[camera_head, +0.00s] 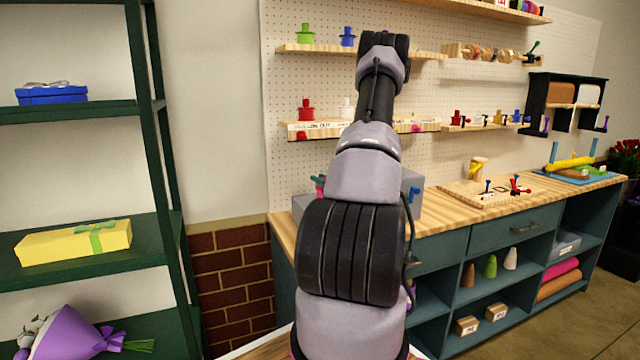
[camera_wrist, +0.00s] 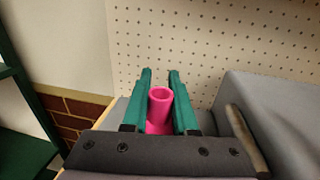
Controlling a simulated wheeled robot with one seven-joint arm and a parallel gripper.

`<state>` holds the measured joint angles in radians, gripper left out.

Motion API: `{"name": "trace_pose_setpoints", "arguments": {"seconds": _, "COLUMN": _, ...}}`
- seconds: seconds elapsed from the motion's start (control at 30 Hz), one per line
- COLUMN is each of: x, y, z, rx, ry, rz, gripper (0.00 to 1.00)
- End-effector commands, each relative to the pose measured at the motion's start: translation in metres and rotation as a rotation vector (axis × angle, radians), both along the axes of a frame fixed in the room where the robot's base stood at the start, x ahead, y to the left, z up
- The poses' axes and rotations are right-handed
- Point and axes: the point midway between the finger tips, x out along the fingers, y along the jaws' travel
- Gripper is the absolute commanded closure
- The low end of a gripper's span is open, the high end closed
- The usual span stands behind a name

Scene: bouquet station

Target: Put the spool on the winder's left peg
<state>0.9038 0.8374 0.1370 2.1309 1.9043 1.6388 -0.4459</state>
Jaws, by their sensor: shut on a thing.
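In the wrist view, my gripper (camera_wrist: 160,78) is shut on a bright pink spool (camera_wrist: 160,105), with one green finger on each side of it. The spool's round open end faces the camera, and its lower part is hidden by the gripper body. In the head view, a bit of pink (camera_head: 320,182) shows just left of my arm, above a grey block-shaped unit (camera_head: 300,205) on the counter's left end. This unit may be the winder. My arm covers its middle, and I cannot make out its left peg in either view.
In the wrist view, a grey block (camera_wrist: 270,110) rises right of the gripper, with a tan strip beside it. A green rack (camera_head: 150,120) stands left. A wooden board (camera_head: 490,193) lies farther along the counter.

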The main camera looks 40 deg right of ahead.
Motion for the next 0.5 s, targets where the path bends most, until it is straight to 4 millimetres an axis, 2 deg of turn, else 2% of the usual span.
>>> {"name": "trace_pose_setpoints", "arguments": {"seconds": 0.1, "x": 0.0, "y": -0.0001, "z": -0.0101, "rx": 0.001, "ry": -0.001, "rz": -0.001, "gripper": 1.0}}
{"name": "trace_pose_setpoints", "arguments": {"seconds": 0.47, "x": 0.0002, "y": 0.0003, "z": -0.0136, "rx": 0.0, "ry": -0.001, "rz": 0.0, "gripper": 1.0}}
{"name": "trace_pose_setpoints", "arguments": {"seconds": 0.5, "x": 0.0002, "y": 0.0003, "z": -0.0144, "rx": -0.001, "ry": 0.0, "rz": 0.001, "gripper": 0.7}}
